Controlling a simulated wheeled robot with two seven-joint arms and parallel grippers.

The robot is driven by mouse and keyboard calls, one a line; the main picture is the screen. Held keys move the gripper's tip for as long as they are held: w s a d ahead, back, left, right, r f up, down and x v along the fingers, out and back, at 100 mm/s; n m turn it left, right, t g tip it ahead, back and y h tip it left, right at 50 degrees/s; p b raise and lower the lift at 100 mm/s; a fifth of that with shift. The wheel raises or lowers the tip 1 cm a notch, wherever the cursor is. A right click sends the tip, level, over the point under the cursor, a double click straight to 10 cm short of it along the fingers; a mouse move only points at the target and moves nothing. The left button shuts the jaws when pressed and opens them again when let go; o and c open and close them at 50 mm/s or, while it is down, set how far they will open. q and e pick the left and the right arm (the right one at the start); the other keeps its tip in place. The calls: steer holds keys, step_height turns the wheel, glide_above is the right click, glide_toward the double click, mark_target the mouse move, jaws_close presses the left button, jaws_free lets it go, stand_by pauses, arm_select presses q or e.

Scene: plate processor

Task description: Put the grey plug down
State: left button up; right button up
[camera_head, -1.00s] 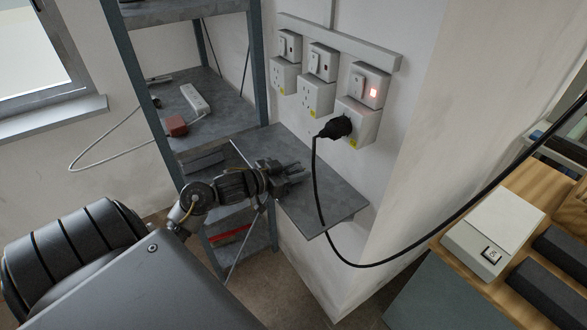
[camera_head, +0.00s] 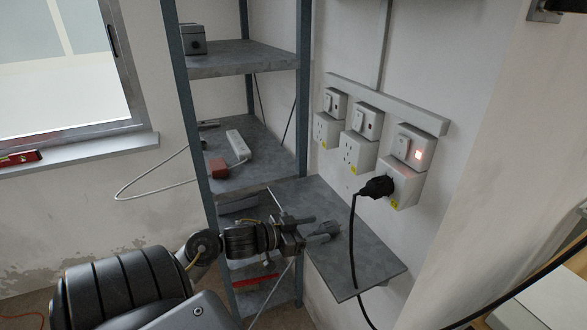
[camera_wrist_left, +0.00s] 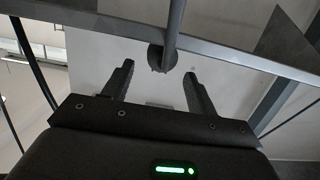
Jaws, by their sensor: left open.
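My left gripper (camera_head: 312,230) is open over the grey wall ledge (camera_head: 365,262), coming in from the left. A small grey shape that looks like the grey plug (camera_head: 328,229) is at its fingertips, on or just above the ledge; contact is hard to tell. In the left wrist view, a rounded grey plug (camera_wrist_left: 158,57) with a thick cable going up shows between and beyond the two spread fingers (camera_wrist_left: 155,85), with gaps on both sides. My right gripper is not in view.
A black plug (camera_head: 376,187) sits in the right wall socket (camera_head: 402,187), its black cable hanging across the ledge. Two other sockets (camera_head: 357,153) (camera_head: 327,130) look empty. A metal shelf (camera_head: 250,180) holds a white power strip (camera_head: 238,144) and a red-brown block (camera_head: 218,169). The ledge's front right is clear.

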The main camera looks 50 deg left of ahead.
arm_select(q)
steer(key=v, duration=0.6)
steer(key=shift+s+r, duration=0.1)
steer(key=shift+s, duration=0.05)
stand_by(0.3)
